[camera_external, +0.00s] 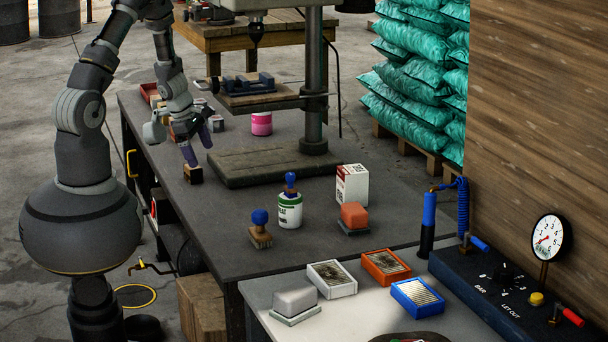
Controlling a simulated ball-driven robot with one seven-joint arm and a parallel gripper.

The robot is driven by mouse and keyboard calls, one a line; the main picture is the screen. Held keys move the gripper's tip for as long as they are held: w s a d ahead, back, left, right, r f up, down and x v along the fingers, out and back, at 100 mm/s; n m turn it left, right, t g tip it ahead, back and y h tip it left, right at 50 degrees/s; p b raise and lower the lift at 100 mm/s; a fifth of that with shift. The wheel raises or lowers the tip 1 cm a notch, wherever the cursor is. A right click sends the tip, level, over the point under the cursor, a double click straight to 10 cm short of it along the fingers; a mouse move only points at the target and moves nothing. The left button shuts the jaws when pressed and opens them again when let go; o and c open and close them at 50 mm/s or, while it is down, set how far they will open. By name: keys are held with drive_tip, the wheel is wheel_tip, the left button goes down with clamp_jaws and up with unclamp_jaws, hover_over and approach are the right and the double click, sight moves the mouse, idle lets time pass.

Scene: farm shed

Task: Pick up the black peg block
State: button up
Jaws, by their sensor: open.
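My gripper (201,154) hangs over the left part of the dark workbench, with its two purple-grey fingers apart. A small dark block (193,174) with brownish sides stands on the bench just below the nearer fingertip. It may be the black peg block, but no pegs can be made out at this size. I cannot tell whether the fingertip touches its top. Nothing shows held between the fingers. Part of the bench behind my gripper is hidden.
The drill press base (270,162) and column stand close right of my gripper. A pink tin (261,123) and small boxes (216,123) lie behind. A green-white bottle (290,211), blue-knobbed brush (260,228) and white box (352,184) stand further right. The bench's front left is clear.

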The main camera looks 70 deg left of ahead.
sight(193, 173)
drive_tip(key=s+a+f+n, duration=0.2)
drive_tip(key=s+a+n, duration=0.2)
drive_tip(key=a+n, duration=0.45)
drive_tip(key=shift+n+t+y, duration=0.3)
drive_tip(key=shift+n, duration=0.55)
drive_tip(key=b+x, duration=0.1)
drive_tip(key=x, duration=0.1)
drive_tip(key=d+b+x, duration=0.1)
drive_tip(key=x, duration=0.2)
drive_tip(key=w+b+x, duration=0.1)
drive_tip(key=x, duration=0.1)
drive_tip(key=shift+w+d+f, duration=0.1)
drive_tip(key=shift+w+d, duration=0.05)
drive_tip(key=shift+c, duration=0.6)
drive_tip(key=c, duration=1)
drive_tip(key=shift+o, duration=0.2)
